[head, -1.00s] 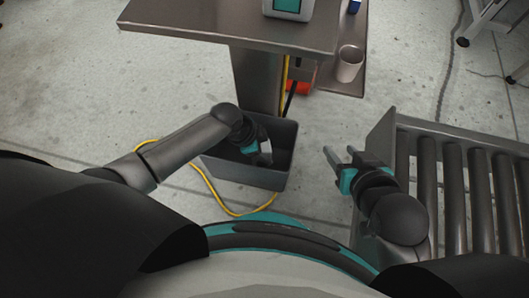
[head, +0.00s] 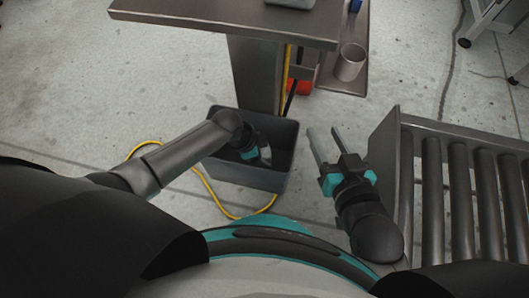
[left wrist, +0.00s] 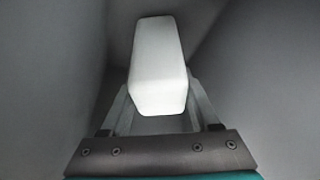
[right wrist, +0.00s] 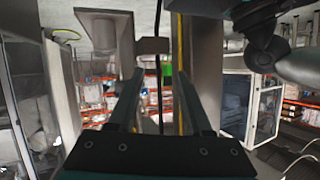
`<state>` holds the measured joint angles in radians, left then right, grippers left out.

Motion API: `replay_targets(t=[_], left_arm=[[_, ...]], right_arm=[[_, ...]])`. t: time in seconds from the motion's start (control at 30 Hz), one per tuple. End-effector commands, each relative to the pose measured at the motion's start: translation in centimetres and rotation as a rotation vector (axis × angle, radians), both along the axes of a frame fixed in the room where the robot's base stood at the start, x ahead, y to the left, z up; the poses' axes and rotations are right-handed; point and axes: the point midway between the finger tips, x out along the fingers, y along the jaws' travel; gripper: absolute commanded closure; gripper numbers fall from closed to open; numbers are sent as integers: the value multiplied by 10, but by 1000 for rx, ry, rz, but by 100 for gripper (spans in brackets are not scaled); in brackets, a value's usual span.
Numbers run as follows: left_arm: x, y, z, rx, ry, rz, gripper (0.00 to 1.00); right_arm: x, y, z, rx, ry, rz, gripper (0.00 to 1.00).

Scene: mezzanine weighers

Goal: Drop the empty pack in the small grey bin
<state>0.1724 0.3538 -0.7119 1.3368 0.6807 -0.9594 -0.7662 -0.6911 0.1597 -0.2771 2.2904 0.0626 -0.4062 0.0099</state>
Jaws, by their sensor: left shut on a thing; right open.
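The small grey bin (head: 247,178) stands on the floor below the steel bench. My left gripper (head: 262,155) reaches down inside the bin's opening. It is shut on a white pack (left wrist: 158,70), which shows between its fingers in the left wrist view, with grey bin walls around it. In the head view only a small pale part of the pack shows. My right gripper (head: 325,145) is open and empty, to the right of the bin and beside the roller conveyor.
The steel bench (head: 225,22) stands behind the bin on a pedestal. A roller conveyor (head: 460,190) is at the right. A cup (head: 350,62) stands on a side shelf. A yellow cable (head: 215,196) lies on the floor around the bin.

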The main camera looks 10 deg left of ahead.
Motion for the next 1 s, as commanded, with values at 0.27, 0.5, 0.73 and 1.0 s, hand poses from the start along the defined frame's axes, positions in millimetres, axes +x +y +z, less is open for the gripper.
replay_targets(t=[0.27, 0.5, 0.73, 1.0], left_arm=[[0, 0, -2, 0, 1, 0, 16], [0, 0, -2, 0, 1, 0, 8], [0, 0, 1, 0, 0, 0, 8], [-2, 5, 14, 1, 0, 0, 8]], right_arm=[[-1, 2, 0, 12, -18, 1, 50], [-1, 2, 1, 12, -18, 1, 50], [0, 0, 0, -3, 4, 0, 50], [-2, -14, -5, -75, 129, -8, 50]])
